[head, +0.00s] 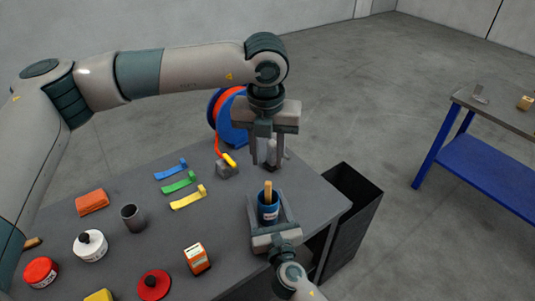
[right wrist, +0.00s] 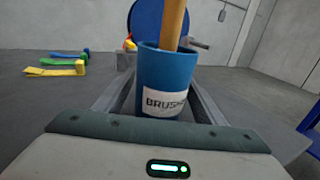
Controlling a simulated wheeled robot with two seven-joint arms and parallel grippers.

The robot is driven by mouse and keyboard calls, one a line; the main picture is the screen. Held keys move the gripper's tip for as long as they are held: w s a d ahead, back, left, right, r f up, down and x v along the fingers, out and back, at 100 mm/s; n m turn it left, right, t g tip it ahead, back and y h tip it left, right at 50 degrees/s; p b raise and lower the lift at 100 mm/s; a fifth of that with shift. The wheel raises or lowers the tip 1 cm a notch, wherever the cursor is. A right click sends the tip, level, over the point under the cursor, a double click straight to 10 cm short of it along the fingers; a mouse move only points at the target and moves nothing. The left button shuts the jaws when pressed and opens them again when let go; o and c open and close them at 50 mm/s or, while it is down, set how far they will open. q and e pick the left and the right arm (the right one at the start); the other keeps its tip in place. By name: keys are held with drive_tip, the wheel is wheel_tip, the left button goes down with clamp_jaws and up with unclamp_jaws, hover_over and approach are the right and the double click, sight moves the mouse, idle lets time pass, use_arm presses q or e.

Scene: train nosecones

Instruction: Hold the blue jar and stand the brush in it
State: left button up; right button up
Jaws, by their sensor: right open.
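The blue jar (head: 268,213) stands upright near the right end of the grey table. It fills the middle of the right wrist view (right wrist: 166,75), with a white label starting "BRUS". The brush (head: 268,190) stands in it with its wooden handle up; the handle also shows in the right wrist view (right wrist: 174,22), and its lower end is hidden inside the jar. My right gripper (head: 266,204) is open, with one finger on each side of the jar. My left gripper (head: 267,160) is open and empty, pointing down above and behind the handle.
A dark open bin (head: 362,205) stands beside the table's right edge. A blue and orange reel (head: 222,112) stands at the back. Coloured clips (head: 188,197), a grey cup (head: 132,217), a white pot (head: 90,245) and an orange box (head: 197,259) lie to the left.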

drive_tip(key=v, duration=1.1)
drive_tip(key=shift+d, duration=0.1)
